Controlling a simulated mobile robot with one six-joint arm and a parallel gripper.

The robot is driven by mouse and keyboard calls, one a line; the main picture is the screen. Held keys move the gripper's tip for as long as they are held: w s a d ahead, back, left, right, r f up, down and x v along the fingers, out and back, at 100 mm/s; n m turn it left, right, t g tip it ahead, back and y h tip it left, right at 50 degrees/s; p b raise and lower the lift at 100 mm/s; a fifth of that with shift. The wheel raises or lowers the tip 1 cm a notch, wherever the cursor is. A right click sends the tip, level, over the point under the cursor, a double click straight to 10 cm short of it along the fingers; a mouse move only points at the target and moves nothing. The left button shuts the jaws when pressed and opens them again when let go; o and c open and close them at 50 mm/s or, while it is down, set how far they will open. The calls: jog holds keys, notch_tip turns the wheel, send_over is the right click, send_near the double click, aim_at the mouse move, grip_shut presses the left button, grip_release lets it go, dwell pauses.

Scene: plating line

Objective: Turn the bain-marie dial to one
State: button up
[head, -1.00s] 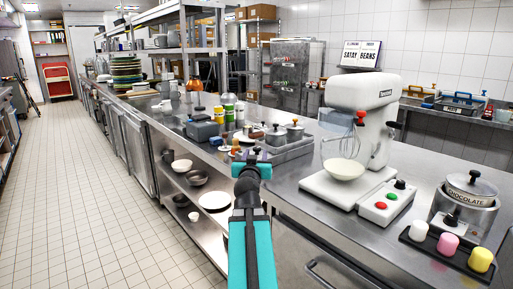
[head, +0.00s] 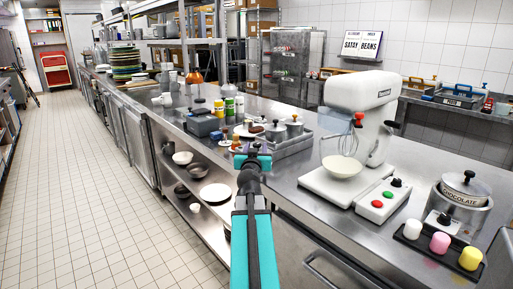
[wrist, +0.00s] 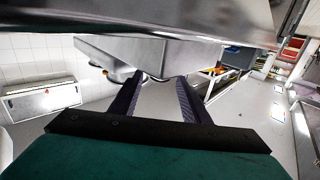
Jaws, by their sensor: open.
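A steel pot marked CHOCOLATE (head: 462,198) stands on the counter at the right of the head view. A dark knob (head: 444,218) shows on its front, too small to read any setting. A steel unit with lidded pots (head: 290,148) sits mid-counter; no dial can be made out on it. I cannot tell for certain which is the bain-marie. My teal arm rises in the middle of the head view, and its end overlaps the counter's front edge. In the wrist view my gripper (wrist: 158,98) is open and empty, its two dark fingers apart.
A white stand mixer (head: 362,120) with a bowl stands between the steel unit and the CHOCOLATE pot. White, pink and yellow cylinders (head: 439,243) stand on a dark strip in front of that pot. Bowls sit on open shelves below the counter. The tiled floor (head: 90,200) at left is clear.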

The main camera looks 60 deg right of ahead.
jog(key=shift+d, duration=0.15)
jog(key=c, duration=1)
